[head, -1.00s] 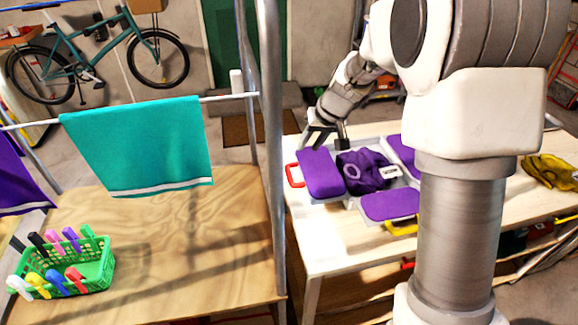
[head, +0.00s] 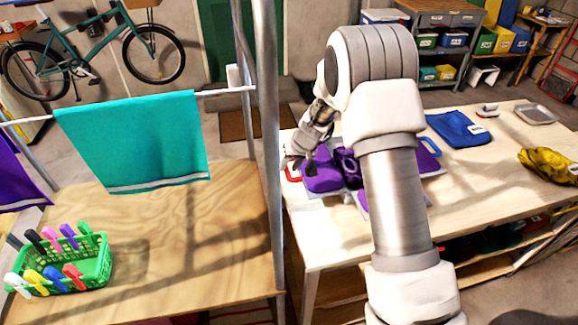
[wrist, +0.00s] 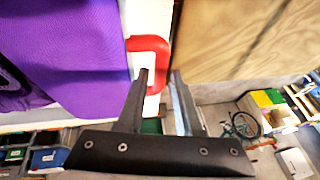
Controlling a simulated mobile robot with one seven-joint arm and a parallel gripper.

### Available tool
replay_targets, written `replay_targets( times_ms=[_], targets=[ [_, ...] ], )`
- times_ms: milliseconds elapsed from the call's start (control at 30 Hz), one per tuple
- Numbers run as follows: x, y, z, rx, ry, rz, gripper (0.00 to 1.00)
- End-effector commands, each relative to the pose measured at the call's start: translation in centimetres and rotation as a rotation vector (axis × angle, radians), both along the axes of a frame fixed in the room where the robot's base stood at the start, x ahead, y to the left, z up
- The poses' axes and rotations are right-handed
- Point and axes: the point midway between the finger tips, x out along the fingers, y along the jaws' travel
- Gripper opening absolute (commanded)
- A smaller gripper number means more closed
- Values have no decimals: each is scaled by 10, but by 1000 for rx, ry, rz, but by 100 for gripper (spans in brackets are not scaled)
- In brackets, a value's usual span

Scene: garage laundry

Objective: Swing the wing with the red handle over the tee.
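The folding board lies on the pale table, partly hidden behind my arm. Its left wing (head: 322,180) has a flat purple top and a red handle (head: 292,174) at its outer left edge. The dark purple tee (head: 349,166) lies bunched in the middle, mostly hidden by my arm. My gripper (head: 297,164) is down at the red handle. In the wrist view my gripper (wrist: 160,75) has its two fingers apart, with part of the red handle (wrist: 150,46) showing between them. Whether they touch it is unclear. The purple wing (wrist: 75,50) fills the left there.
A metal post (head: 269,150) and a drying rail with a teal towel (head: 135,140) stand left of the board. A blue folded cloth (head: 458,129) and a yellow cloth (head: 548,164) lie right on the table (head: 480,190). A green peg basket (head: 95,265) sits on the left worktop.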

Motion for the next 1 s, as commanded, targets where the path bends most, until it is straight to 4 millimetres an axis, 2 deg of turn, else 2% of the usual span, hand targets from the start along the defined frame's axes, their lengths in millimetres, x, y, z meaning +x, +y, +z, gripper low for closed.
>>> replay_targets(
  times_ms=[400,600,1000],
  targets=[
    [2,2,-6,0,0,1,35],
    [2,2,-6,0,0,1,0],
    [2,2,-6,1,1,1,0]
  ],
)
